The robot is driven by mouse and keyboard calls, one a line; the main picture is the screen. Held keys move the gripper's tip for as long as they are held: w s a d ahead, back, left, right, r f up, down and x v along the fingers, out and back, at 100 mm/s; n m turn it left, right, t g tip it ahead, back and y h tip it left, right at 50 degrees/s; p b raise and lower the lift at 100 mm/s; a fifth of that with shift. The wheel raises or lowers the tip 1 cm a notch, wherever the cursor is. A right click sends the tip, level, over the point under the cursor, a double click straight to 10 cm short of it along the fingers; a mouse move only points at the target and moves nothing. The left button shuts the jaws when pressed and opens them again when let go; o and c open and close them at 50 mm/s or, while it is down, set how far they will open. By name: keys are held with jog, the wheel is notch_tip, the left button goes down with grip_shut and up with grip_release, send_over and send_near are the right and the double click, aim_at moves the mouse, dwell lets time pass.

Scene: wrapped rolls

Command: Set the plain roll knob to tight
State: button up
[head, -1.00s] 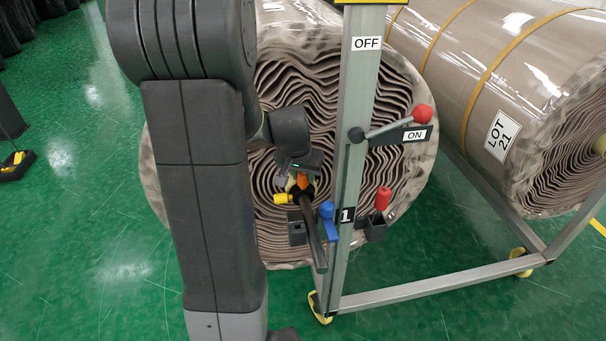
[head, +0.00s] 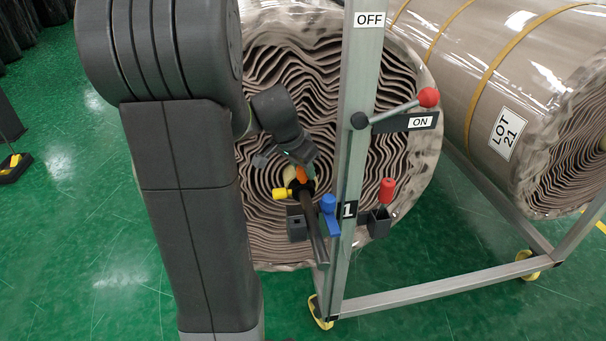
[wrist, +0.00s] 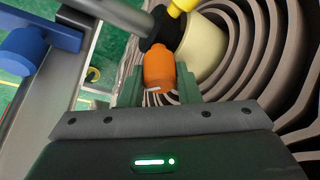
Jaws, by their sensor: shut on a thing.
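The plain roll (head: 400,85), with no lot label on the part I see, shows its spiral end face behind the metal post. An orange knob (head: 302,174) sits near its core, beside a dark bar. In the wrist view the orange knob (wrist: 158,68) is between the green fingers of my gripper (wrist: 160,88), which is shut on it. A small white mark shows at its near end. A yellow knob (head: 280,193) sticks out to the left of the core.
A metal post (head: 357,100) stands just right of my gripper. It carries a red-tipped lever (head: 428,97) by the ON label, a blue knob (head: 328,204) and a red handle (head: 387,190). A roll labelled LOT 21 (head: 503,135) lies at right.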

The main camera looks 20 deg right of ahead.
jog(key=shift+m+b, duration=0.35)
jog(key=shift+m, duration=0.25)
jog(key=shift+g, duration=0.3)
jog(key=o, duration=1)
jog(key=p+v, duration=0.2)
jog(key=v, duration=1.2)
jog(key=shift+f+p, duration=0.1)
jog(key=shift+p, duration=0.2)
